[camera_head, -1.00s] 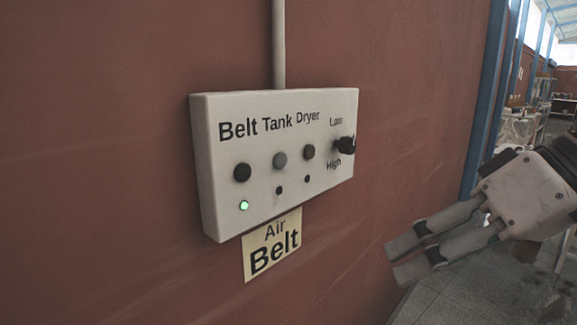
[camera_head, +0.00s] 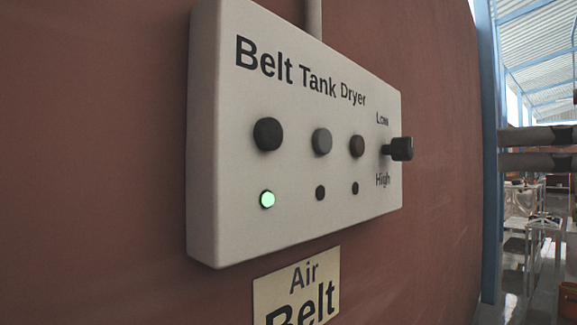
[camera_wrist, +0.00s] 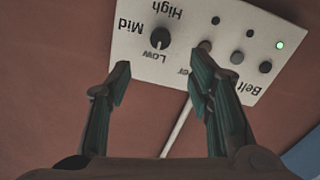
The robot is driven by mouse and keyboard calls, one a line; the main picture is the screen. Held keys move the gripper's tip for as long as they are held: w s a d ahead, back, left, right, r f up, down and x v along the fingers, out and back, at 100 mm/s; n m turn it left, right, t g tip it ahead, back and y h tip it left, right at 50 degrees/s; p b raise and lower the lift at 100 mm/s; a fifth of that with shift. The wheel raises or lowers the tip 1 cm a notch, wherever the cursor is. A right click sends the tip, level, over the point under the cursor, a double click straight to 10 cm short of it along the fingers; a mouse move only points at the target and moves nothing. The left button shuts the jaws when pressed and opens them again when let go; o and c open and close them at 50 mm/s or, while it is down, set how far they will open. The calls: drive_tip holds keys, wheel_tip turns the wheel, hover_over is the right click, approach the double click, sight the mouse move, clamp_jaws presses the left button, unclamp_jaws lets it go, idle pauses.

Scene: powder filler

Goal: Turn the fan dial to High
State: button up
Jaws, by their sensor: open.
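The fan dial (camera_head: 401,149) is a black knob at the right end of the white Belt Tank Dryer panel (camera_head: 230,170). Low is printed above it and High below. In the wrist view the dial (camera_wrist: 160,38) shows upside down among the Low, Mid and High labels; its exact setting is hard to tell. My gripper (camera_head: 502,149) is at the right in the head view, level with the dial and apart from it. In the wrist view my gripper (camera_wrist: 160,62) is open and empty, its fingers on either side of the dial's line, short of it.
The panel has black (camera_head: 268,134), grey (camera_head: 322,141) and brown (camera_head: 357,146) buttons left of the dial, and a lit green lamp (camera_head: 267,199). A pipe (camera_head: 314,18) rises above. An Air Belt label (camera_head: 297,290) is below on the red wall (camera_head: 90,160).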

sight(411, 148)
drive_tip(key=b+x, duration=0.1)
drive_tip(key=x, duration=1.2)
drive_tip(key=shift+w+a, duration=0.15)
drive_tip(key=shift+w, duration=0.05)
clamp_jaws()
